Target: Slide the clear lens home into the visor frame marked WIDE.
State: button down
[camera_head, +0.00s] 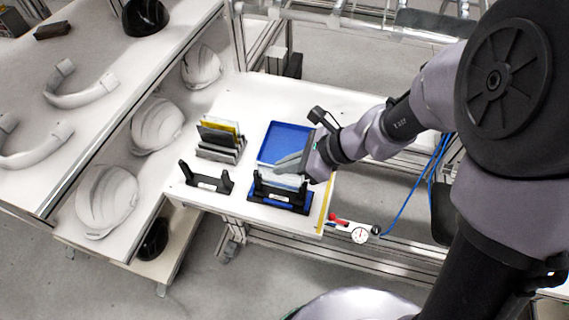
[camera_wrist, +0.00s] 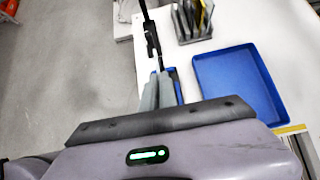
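My gripper (camera_head: 278,166) is above the black visor frame on a blue base (camera_head: 282,200) at the table's front edge. Its two grey fingers (camera_wrist: 159,92) are close together in the wrist view. A pale, see-through sheet, which looks like the clear lens (camera_head: 283,181), shows right below the fingers, between the frame's two uprights. The fingers appear shut on it; how far down it sits in the frame cannot be told. A second black visor frame (camera_head: 207,182) stands empty to the left. The labels on both frames are too small to read.
A blue tray (camera_head: 287,130) lies behind my gripper. A grey rack (camera_head: 218,152) holds several upright plates, one yellow. White helmet shells (camera_head: 157,126) sit on the shelf at left. A dial gauge (camera_head: 359,235) is off the table's right front corner.

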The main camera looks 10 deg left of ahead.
jog(key=shift+f+b, duration=1.45)
jog(key=shift+f, duration=0.2)
jog(key=c, duration=1.6)
grip_release()
jog(key=shift+r, duration=0.1)
jog(key=p+v, duration=0.7)
jog(key=v, duration=1)
jog(key=shift+d+r, duration=0.1)
jog(key=shift+d, duration=0.05)
jog(key=s+d+r+n+t+h, duration=0.1)
jog(key=s+d+r+n+h, duration=0.1)
jog(key=n, duration=0.3)
jog(key=s+d+r+n+t+h+b, duration=0.1)
jog(key=s+d+r+n+t+h, duration=0.1)
jog(key=s+r+n, duration=0.1)
jog(key=s+d+r+n+t+h+b, duration=0.1)
jog(key=s+d+r+n+t+h, duration=0.1)
jog(key=s+n, duration=0.4)
jog(key=shift+s+r+n+h, duration=0.25)
jog(key=shift+r+n+h, duration=0.05)
jog(key=shift+h, duration=0.2)
